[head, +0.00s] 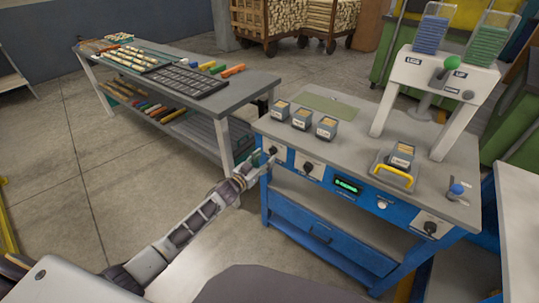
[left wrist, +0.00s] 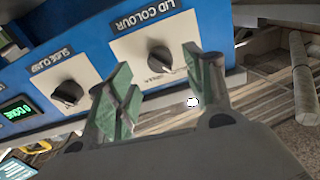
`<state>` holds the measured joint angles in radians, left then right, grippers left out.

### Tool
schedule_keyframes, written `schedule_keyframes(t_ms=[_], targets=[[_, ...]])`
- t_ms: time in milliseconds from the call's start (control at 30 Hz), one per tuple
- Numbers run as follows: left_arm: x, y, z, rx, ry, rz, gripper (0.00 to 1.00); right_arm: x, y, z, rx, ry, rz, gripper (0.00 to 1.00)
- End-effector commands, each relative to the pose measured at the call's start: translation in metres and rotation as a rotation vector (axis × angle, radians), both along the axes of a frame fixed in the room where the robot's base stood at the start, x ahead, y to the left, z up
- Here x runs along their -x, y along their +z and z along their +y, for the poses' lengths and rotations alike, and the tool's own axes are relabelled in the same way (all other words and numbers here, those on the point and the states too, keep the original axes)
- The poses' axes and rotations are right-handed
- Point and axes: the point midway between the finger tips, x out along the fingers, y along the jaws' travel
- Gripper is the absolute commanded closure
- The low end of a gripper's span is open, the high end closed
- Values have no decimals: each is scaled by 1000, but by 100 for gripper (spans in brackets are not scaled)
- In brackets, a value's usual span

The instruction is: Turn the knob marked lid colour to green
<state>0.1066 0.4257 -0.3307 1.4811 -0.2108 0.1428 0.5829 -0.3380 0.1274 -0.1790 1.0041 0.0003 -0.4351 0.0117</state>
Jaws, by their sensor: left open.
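The lid colour knob (left wrist: 160,58) is a dark round knob on a white plate marked LID COLOUR, on the blue front of the workbench. Its small position lettering is too blurred to read. In the head view the knob (head: 273,151) is at the bench's left front corner. My left gripper (head: 257,160) is open beside it. In the left wrist view my left gripper (left wrist: 157,82) has its green-padded fingers spread, with the knob showing beyond the gap between them. I cannot tell whether they touch it. My right gripper is not in view.
A second dark knob (left wrist: 68,93) on a white plate sits beside the lid colour plate. A green display (head: 347,186) is further right. Small labelled bins (head: 302,119) and a yellow-handled box (head: 394,170) stand on the bench. A grey table (head: 236,92) is behind left.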

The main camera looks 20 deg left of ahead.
Motion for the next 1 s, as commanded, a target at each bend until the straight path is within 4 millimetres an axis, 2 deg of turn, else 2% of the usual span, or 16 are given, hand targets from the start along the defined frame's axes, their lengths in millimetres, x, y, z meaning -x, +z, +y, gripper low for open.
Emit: schedule_keyframes(t_ms=[500, 1000], targets=[[-36, 0, -13, 1, 0, 0, 47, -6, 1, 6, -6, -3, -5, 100], [-41, 0, -15, 0, 0, 0, 47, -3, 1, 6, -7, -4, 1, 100]])
